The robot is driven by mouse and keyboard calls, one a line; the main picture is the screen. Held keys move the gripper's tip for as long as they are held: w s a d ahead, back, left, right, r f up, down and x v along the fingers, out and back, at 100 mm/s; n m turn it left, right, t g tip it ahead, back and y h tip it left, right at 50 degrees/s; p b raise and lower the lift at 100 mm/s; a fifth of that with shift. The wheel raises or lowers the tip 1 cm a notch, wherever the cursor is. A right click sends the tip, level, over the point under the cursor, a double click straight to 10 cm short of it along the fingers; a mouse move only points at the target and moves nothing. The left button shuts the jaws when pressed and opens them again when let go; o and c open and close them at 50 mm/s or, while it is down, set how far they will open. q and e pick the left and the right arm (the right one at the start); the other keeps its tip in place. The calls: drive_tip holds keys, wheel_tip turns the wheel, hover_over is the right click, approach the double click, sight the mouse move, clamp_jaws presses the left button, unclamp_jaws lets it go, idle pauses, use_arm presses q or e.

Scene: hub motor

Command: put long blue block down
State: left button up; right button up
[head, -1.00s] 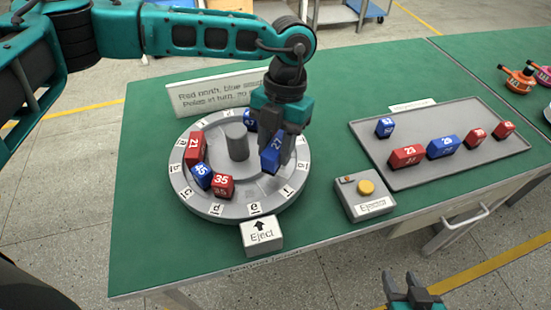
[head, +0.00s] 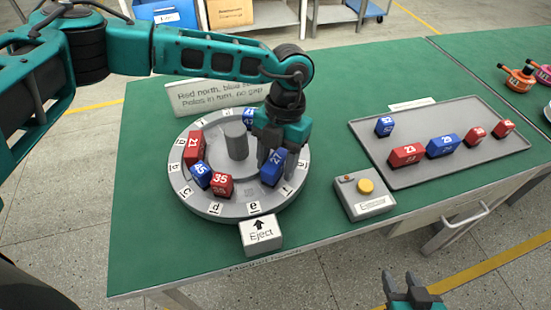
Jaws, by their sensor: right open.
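The long blue block (head: 272,170) with white digits is at the right side of the round grey rotor (head: 235,207), near the letter f. It seems to rest on the rotor's ring, though exact contact is hard to tell. My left gripper (head: 271,157) points down from above and is shut on it, covering part of its top. On the same ring stand a red block 21 (head: 193,148), a blue block 45 (head: 201,174), a red block 35 (head: 222,185) and a partly hidden blue block (head: 249,116). My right gripper (head: 408,285) is open and empty at the bottom edge.
A grey post (head: 235,140) rises at the rotor's centre. An Eject sign (head: 261,234) stands in front, an instruction sign (head: 205,97) behind. The Ejector box (head: 362,198) with a yellow button is to the right. A grey tray (head: 425,175) holds several red and blue blocks.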

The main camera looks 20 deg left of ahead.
sight(282, 151)
use_arm(q)
drive_tip(key=shift+a, duration=0.25)
drive_tip(key=v, duration=1.2)
drive_tip(key=shift+d+r, duration=0.15)
idle(0.6)
